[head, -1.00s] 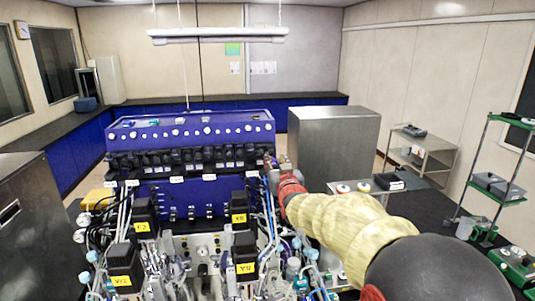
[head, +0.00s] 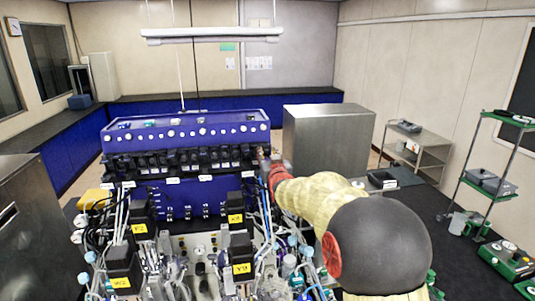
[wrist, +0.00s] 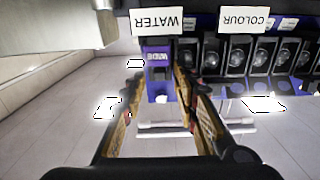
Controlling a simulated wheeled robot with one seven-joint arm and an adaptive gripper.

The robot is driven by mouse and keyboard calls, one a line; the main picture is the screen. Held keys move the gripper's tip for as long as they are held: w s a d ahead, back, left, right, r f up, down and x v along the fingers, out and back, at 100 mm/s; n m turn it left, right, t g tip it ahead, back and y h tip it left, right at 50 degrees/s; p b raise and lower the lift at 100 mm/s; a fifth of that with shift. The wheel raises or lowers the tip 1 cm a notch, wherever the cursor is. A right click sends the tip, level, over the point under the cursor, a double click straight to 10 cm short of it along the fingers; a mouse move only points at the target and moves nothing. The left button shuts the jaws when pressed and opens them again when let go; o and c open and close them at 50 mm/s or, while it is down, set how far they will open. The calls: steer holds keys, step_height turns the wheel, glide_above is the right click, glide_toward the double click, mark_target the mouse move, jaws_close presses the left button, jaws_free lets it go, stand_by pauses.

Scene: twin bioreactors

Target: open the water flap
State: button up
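In the wrist view, which is upside down, a white WATER label (wrist: 164,21) marks the end of the row of units. Beside it is the narrow purple-blue water unit (wrist: 157,56) with small white lettering and a darker part. I cannot tell whether its flap is open or shut. My gripper (wrist: 159,84) is open, its two fingers spread on either side of this unit. Contact is unclear. In the head view my gripper (head: 267,163) is at the right end of the black row on the blue bioreactor cabinet (head: 185,140); the water flap cannot be made out there.
A COLOUR label (wrist: 257,19) and black flaps with round parts (wrist: 238,57) sit close beside the water unit. A grey steel cabinet (head: 322,140) stands right of the bioreactor. Tubes and black pump heads (head: 122,260) crowd the front.

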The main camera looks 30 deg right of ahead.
steer(key=shift+c, duration=1.2)
steer(key=c, duration=0.4)
jaws_close()
